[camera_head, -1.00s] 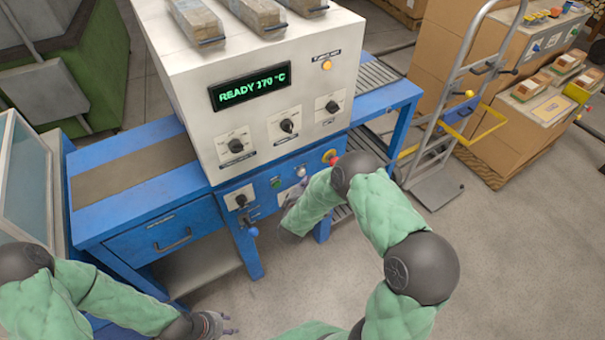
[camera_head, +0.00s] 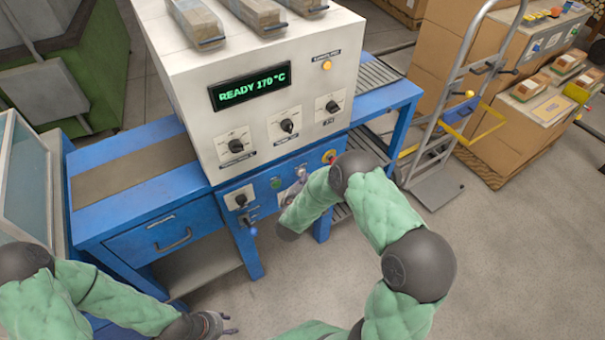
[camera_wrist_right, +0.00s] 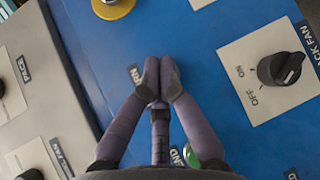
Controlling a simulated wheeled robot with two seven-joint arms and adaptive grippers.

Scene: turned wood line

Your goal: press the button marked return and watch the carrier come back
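The blue control panel (camera_head: 262,200) is below the white oven box (camera_head: 255,90), whose display (camera_head: 250,86) reads READY 170 °C. A green button (camera_head: 275,182) is on the panel; in the right wrist view the green button (camera_wrist_right: 190,156) has a label ending in ND. My right gripper (camera_head: 299,178) is in front of the panel, right of the green button. In the right wrist view its fingertips (camera_wrist_right: 158,76) are together and empty. They hide the panel spot beside a partly covered label (camera_wrist_right: 135,75); contact is unclear. My left gripper (camera_head: 226,324) is low at left. No carrier is recognisable.
A red stop button on yellow (camera_head: 329,157) and the black fan knob (camera_wrist_right: 280,68) flank the gripper. A brown belt (camera_head: 135,170) lies left of the oven, rollers (camera_head: 378,76) right. A hand truck (camera_head: 455,110) stands at right. The floor in front is clear.

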